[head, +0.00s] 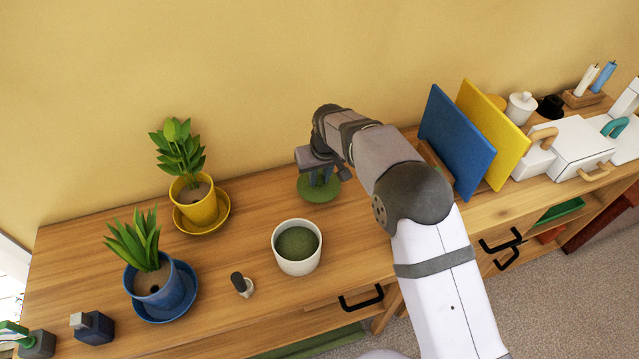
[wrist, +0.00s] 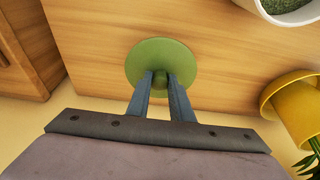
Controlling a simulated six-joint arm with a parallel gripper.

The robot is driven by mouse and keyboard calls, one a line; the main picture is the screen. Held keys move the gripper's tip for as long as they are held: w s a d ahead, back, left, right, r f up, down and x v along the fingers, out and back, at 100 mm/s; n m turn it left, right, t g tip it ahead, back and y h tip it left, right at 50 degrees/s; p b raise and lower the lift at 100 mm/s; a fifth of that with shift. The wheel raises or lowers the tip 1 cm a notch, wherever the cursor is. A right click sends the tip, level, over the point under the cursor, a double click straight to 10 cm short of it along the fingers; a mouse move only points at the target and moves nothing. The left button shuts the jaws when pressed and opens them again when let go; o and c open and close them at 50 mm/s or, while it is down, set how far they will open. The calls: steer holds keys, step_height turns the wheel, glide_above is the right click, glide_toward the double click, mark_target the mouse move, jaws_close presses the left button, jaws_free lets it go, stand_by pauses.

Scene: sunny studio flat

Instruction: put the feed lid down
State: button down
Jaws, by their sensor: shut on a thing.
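The feed lid is a round green disc with a small knob, seen in the head view (head: 318,192) near the back of the wooden counter, right of the yellow plant pot. It also shows in the wrist view (wrist: 160,52). My gripper (head: 321,176) is above the lid, its two fingers (wrist: 160,82) shut on the knob. The lid looks level and is at or very close to the counter top; I cannot tell whether it touches. A white tub (head: 297,262) of green feed stands open in front of it.
A yellow potted plant (head: 190,190) and a blue one (head: 152,285) stand on saucers at left. A small dark-topped bottle (head: 242,285) is near the tub. Upright blue (head: 455,140) and yellow (head: 495,130) boards stand right of my arm. Bare counter (head: 250,215) lies around the lid.

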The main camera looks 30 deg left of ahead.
mark_target(320, 180)
steer(key=shift+f+p, duration=0.5)
steer(key=shift+f, duration=1.4)
steer(key=shift+f, duration=0.1)
steer(key=shift+f, duration=0.1)
steer(key=c, duration=1.6)
jaws_free()
steer(key=shift+o, duration=0.2)
steer(key=shift+r, duration=0.55)
steer(key=b+v, duration=0.2)
steer(key=v, duration=0.9)
steer(key=shift+r, duration=0.2)
steer(key=shift+s, duration=0.1)
